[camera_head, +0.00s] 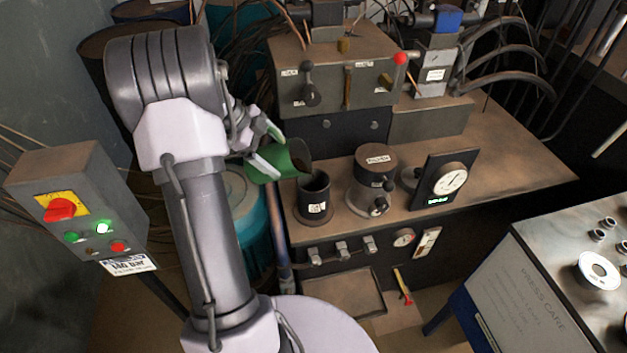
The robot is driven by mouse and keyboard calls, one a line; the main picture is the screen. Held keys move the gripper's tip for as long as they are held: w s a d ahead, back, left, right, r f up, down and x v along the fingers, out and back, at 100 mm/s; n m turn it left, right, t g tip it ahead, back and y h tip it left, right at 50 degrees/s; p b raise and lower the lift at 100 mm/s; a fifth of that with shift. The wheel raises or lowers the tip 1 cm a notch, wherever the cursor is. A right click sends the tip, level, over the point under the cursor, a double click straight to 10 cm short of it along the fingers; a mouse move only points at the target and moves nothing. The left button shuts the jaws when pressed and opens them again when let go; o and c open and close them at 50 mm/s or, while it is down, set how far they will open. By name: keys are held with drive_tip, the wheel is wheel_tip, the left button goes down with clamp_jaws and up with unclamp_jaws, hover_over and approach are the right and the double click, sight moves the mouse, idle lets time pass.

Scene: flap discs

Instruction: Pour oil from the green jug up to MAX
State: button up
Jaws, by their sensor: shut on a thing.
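The green jug (274,166) is tilted on its side, with its dark mouth facing right, at the left edge of the bench. My gripper (268,148) is shut on it, with pale fingers on its left part. The jug's mouth is just above and left of an open black cylindrical cup (314,197) with a small white label. The label's writing is too small to read, and no MAX mark can be made out. I cannot see a stream of oil or the level inside the cup.
A lidded grey pot (371,180) and a round gauge (449,180) stand right of the cup. A machine block with levers (335,75) rises behind. A switch box (68,205) is at left, a metal table (575,262) at right. The bench's right part is clear.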

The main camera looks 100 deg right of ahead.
drive_tip(key=shift+s+a+t, duration=0.1)
drive_tip(key=shift+s+t, duration=0.05)
drive_tip(key=shift+t, duration=0.25)
idle(0.4)
drive_tip(key=shift+s+a+r+t+h, duration=0.2)
drive_tip(key=shift+s+r+t+h, duration=0.25)
drive_tip(key=shift+r+t, duration=0.25)
idle(2.6)
drive_tip(key=shift+s+a+r+t, duration=0.15)
drive_tip(key=shift+s+r+t, duration=0.1)
drive_tip(key=shift+t, duration=0.15)
idle(1.1)
drive_tip(key=shift+w+g+p, duration=0.3)
drive_tip(key=shift+w+p, duration=0.1)
drive_tip(key=shift+p, duration=0.15)
drive_tip(key=w+f+g, duration=0.1)
drive_tip(key=d+f+g+y, duration=0.1)
drive_tip(key=g, duration=0.1)
drive_tip(key=shift+w+d, duration=0.25)
drive_tip(key=shift+w, duration=0.1)
drive_tip(key=shift+s+a+r, duration=0.2)
drive_tip(key=shift+s+a, duration=0.15)
drive_tip(key=shift+w+d+f, duration=0.15)
